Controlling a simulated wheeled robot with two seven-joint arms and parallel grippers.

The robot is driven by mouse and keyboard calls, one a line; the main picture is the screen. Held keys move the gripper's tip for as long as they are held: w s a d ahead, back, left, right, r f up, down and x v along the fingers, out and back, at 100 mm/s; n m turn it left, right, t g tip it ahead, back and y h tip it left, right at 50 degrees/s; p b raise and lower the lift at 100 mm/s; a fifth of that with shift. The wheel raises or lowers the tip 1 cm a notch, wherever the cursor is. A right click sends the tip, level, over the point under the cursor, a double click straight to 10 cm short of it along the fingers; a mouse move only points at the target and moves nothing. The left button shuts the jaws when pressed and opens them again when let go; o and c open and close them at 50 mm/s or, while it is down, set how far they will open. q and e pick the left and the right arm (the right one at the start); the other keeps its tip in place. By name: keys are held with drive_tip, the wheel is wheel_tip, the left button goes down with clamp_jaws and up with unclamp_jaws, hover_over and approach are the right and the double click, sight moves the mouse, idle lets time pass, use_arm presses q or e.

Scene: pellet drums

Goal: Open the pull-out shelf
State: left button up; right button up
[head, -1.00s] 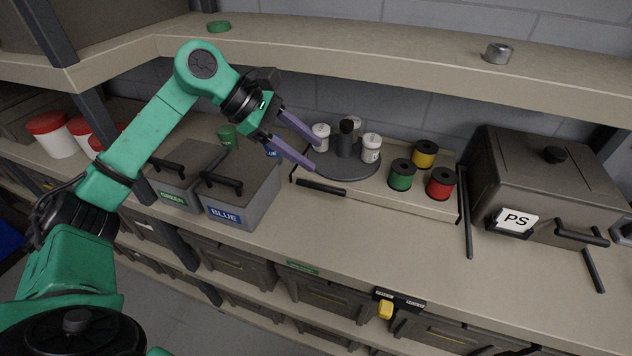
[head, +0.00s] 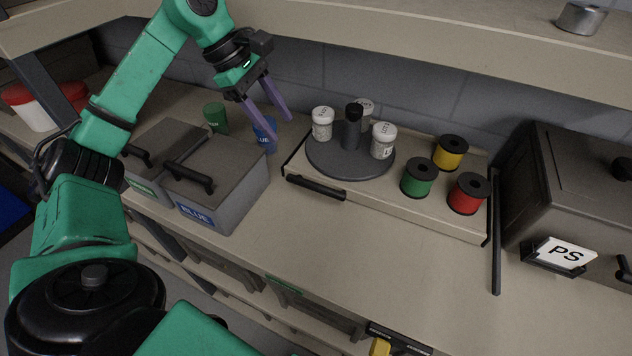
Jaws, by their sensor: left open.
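The pull-out shelf (head: 440,217) is a low beige tray on the bench. Its dark bar handle (head: 316,187) is on the front edge at the left. On it stand a dark round turntable (head: 340,166) with several white jars around a dark post, and green (head: 418,180), red (head: 468,194) and yellow (head: 450,153) spools. My left gripper (head: 279,128) is open and empty, with purple fingers, above and behind the handle, left of the turntable and near the blue cup (head: 263,135). It appears apart from the handle. My right gripper is out of view.
Grey lidded bins, one labelled BLUE (head: 222,190), stand left of the shelf. A dark PS box (head: 580,200) stands at the right, with a dark rail (head: 497,240) beside the shelf. An upper ledge (head: 420,45) overhangs the back. The bench in front is clear.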

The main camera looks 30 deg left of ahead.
use_arm(q)
wheel_tip(320, 180, down, 3)
drive_tip(key=b, duration=0.2)
drive_tip(key=p, duration=0.2)
approach(312, 183)
drive_tip(key=x, duration=0.7)
drive_tip(key=shift+d+f, duration=0.2)
drive_tip(key=shift+f, duration=0.15)
drive_tip(key=shift+w+d+f, duration=0.15)
drive_tip(key=shift+f, duration=0.3)
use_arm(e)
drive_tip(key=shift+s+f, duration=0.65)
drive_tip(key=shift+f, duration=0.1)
use_arm(q)
drive_tip(key=shift+c, duration=0.4)
clamp_jaws()
